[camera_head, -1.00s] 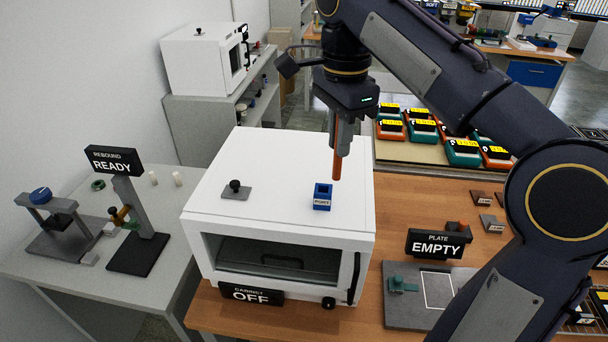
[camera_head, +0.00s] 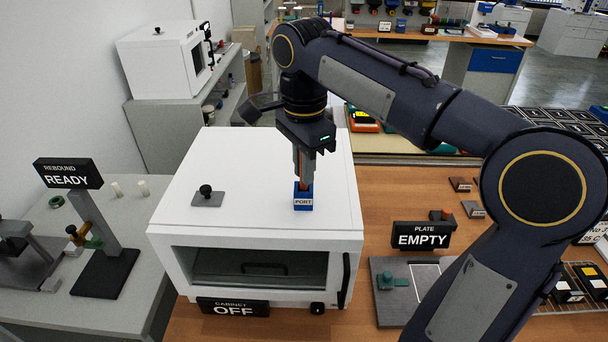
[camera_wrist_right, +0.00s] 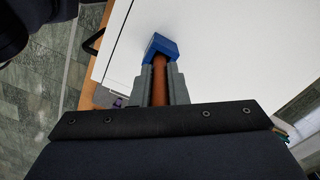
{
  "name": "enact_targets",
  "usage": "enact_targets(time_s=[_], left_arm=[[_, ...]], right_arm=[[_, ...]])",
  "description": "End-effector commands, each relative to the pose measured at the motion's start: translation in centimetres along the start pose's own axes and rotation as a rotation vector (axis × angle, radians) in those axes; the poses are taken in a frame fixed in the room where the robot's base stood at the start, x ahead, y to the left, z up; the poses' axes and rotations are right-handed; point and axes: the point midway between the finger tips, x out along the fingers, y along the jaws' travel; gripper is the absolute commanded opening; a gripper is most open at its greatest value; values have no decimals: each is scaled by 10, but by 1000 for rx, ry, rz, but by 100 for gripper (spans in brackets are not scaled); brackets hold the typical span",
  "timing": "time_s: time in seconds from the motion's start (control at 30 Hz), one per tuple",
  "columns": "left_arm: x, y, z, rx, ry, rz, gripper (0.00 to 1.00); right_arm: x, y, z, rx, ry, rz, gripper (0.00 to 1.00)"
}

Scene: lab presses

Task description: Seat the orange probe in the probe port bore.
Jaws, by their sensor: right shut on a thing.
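The orange probe (camera_wrist_right: 159,82) is upright between the fingers of my right gripper (camera_head: 304,174), which is shut on it. The blue probe port (camera_head: 303,203), labelled PORT, stands on top of the white cabinet (camera_head: 250,222). The probe's lower end meets the port's top and appears to be inside its bore; how deep it sits is hidden. In the right wrist view the blue port (camera_wrist_right: 160,46) lies just beyond the fingertips, with the probe running into it. My left gripper is not in view.
A black knob (camera_head: 206,192) on a grey plate stands on the cabinet top, left of the port. A cabinet sign (camera_head: 233,308) reads OFF, and a plate sign (camera_head: 421,236) reads EMPTY. The cabinet top around the port is otherwise clear.

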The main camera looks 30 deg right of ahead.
Motion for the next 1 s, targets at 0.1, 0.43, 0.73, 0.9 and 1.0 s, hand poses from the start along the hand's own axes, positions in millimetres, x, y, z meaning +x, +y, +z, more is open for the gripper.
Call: enact_targets(time_s=[0.1,0.43,0.73,0.9,1.0], left_arm=[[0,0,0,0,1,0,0],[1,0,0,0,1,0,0],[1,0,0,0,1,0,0],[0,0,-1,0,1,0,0],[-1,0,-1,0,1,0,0]], right_arm=[[0,0,0,0,0,-1,0],[2,0,0,0,0,0,25],[2,0,0,0,0,-1,35],[-6,-1,0,0,-1,-4,35],[-21,-1,0,-1,-1,-5,35]])
